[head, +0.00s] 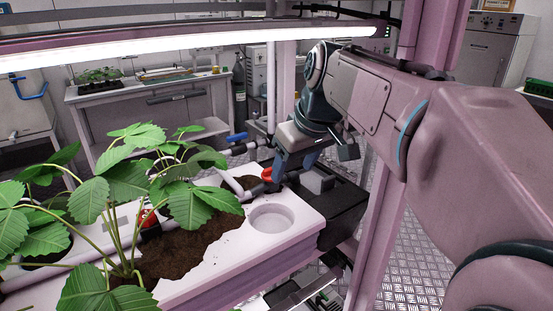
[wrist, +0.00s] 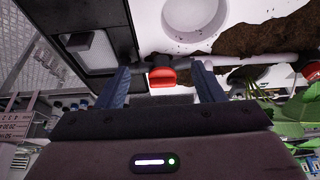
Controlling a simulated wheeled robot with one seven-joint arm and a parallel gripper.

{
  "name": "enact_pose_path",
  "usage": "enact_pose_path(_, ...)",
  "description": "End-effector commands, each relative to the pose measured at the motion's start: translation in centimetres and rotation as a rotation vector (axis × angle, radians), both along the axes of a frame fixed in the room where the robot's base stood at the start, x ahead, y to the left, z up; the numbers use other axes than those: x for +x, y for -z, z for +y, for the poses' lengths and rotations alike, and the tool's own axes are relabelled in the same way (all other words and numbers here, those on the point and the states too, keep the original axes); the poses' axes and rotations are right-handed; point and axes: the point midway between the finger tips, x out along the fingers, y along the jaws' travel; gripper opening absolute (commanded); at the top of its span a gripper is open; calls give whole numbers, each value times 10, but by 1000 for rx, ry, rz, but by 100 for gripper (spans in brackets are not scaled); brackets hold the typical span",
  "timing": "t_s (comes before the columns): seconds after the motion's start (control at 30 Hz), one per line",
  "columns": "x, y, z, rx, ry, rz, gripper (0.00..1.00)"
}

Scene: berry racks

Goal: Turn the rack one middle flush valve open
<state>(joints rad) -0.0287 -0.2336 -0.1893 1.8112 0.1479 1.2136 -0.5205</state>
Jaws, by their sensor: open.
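A red valve handle (head: 267,174) sits on the white pipe at the right end of the planter, close by my gripper (head: 290,170). In the wrist view the same red handle (wrist: 162,76) lies between the two blue-grey fingers of my gripper (wrist: 161,72), with a visible gap on both sides. My gripper is open and holds nothing. The handle looks short and blocky from this angle, so I cannot tell whether it lies along or across the pipe (wrist: 240,61). In the head view, part of the valve is hidden by my gripper.
The white planter (head: 275,245) has a round empty hole, dark soil and leafy strawberry plants (head: 125,190). A blue-handled valve (head: 237,137) stands behind, and another red part (head: 148,218) shows among the leaves. A pink rack post (head: 375,240) stands right of a black tray (head: 345,205).

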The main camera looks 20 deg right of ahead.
Motion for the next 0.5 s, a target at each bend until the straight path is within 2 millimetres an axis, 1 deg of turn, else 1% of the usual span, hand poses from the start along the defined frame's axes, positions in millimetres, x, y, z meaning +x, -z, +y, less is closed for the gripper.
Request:
enact_pose_path(0.03, -11, 1, -4, 1, 2, -3, 62)
enact_pose_path(0.2, -39, 1, -13, 0, 0, -1, 62)
enact_pose_path(0.33, -52, 1, -18, 0, -1, 0, 62)
enact_pose_path(0.5, -60, 1, -20, 0, -1, 2, 62)
